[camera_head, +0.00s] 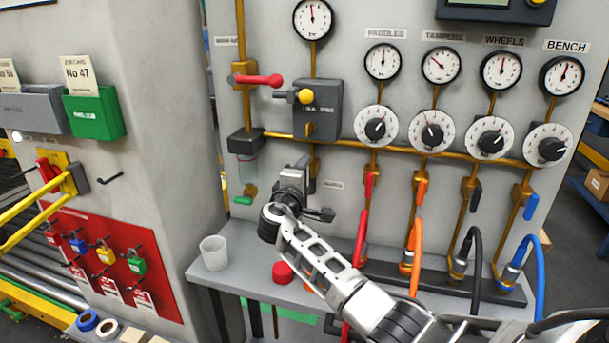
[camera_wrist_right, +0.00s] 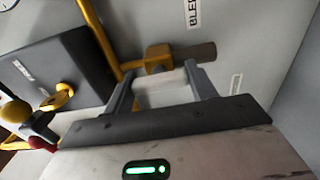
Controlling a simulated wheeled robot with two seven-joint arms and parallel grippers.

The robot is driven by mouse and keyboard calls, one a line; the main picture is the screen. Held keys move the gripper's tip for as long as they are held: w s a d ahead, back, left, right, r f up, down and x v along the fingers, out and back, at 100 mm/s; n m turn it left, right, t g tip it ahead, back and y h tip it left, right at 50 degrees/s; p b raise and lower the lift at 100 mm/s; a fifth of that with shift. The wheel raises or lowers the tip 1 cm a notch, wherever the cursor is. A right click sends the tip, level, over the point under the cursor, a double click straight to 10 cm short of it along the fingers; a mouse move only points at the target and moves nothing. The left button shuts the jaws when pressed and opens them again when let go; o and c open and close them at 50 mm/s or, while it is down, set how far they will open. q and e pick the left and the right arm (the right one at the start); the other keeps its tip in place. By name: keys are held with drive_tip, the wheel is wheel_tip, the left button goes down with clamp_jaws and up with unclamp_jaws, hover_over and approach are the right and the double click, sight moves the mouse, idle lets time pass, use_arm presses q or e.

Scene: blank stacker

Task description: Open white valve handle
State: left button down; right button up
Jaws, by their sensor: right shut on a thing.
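The white valve handle (camera_wrist_right: 163,88) shows in the right wrist view between the two fingers of my right gripper (camera_wrist_right: 160,82). The gripper is shut on it. The handle sits at a brass valve body (camera_wrist_right: 158,58) with a short brown-grey stub beside it. In the head view my right gripper (camera_head: 300,168) is against the panel, below the dark grey box, and its arm covers the white handle. Which way the handle points relative to its pipe is hard to tell. My left gripper is in neither view.
A red lever (camera_head: 262,80) and a yellow knob (camera_head: 306,97) are on the panel above my right gripper. A red handle (camera_head: 369,187) and red hose (camera_head: 361,238) are close on the right. A white cup (camera_head: 214,253) and red cap (camera_head: 283,272) stand on the shelf below.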

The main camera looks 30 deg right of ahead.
drive_tip(key=shift+f, duration=0.15)
drive_tip(key=o, duration=1)
drive_tip(key=b+v, duration=0.2)
drive_tip(key=v, duration=1.4)
drive_tip(key=shift+s, duration=0.1)
